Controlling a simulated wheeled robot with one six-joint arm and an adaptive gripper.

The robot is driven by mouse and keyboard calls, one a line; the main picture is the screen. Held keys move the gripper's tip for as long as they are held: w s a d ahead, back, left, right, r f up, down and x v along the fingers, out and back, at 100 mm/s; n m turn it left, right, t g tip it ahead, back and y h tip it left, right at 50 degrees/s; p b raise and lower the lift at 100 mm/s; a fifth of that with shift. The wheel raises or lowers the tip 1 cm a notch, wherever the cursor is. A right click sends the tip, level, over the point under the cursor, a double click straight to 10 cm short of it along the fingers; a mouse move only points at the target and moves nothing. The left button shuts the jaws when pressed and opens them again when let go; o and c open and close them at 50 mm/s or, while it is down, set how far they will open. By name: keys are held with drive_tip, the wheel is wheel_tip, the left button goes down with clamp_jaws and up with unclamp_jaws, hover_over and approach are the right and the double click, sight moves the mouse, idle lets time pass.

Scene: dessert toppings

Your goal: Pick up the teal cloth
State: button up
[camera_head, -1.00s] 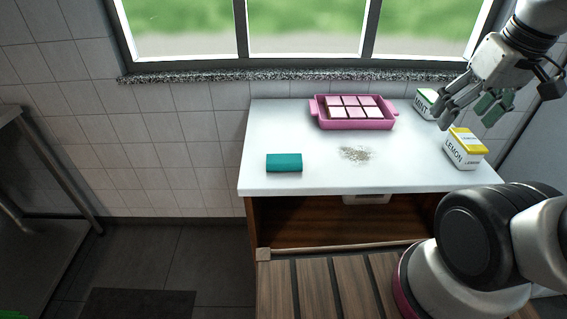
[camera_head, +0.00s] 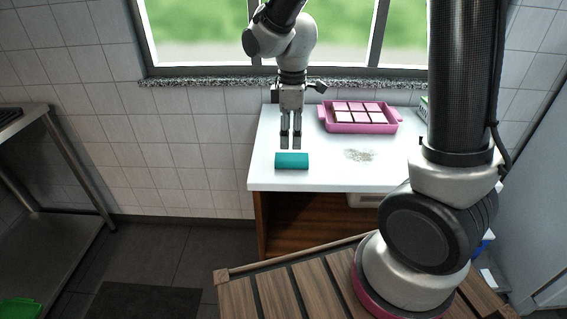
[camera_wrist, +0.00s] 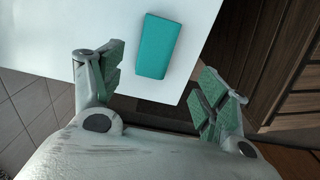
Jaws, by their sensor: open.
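The teal cloth (camera_head: 291,161) is a folded block lying on the left part of the white counter (camera_head: 265,178), near its front edge. In the wrist view the cloth (camera_wrist: 158,46) lies ahead of the fingers, roughly midway between them sideways. My gripper (camera_head: 290,147) points down above the counter, just behind the cloth in the head view. It also shows in the wrist view (camera_wrist: 160,85), with its green-padded fingers wide apart and nothing between them. It does not appear to touch the cloth.
A pink tray (camera_head: 326,124) with several pink-and-white squares stands at the back of the counter. A patch of crumbs (camera_head: 359,155) lies right of the cloth. A green-marked box (camera_head: 423,108) is mostly hidden behind my arm. The counter around the cloth is clear.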

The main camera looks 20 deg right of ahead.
sight(292, 157)
drive_tip(key=shift+f, duration=0.3)
drive_tip(key=f, duration=0.7)
drive_tip(key=shift+w+d+f, duration=0.1)
drive_tip(key=shift+w+d, duration=0.15)
drive_tip(key=shift+w, duration=0.1)
drive_tip(key=c, duration=1.1)
drive_tip(key=shift+c, duration=0.2)
wheel_tip(292, 157, up, 10)
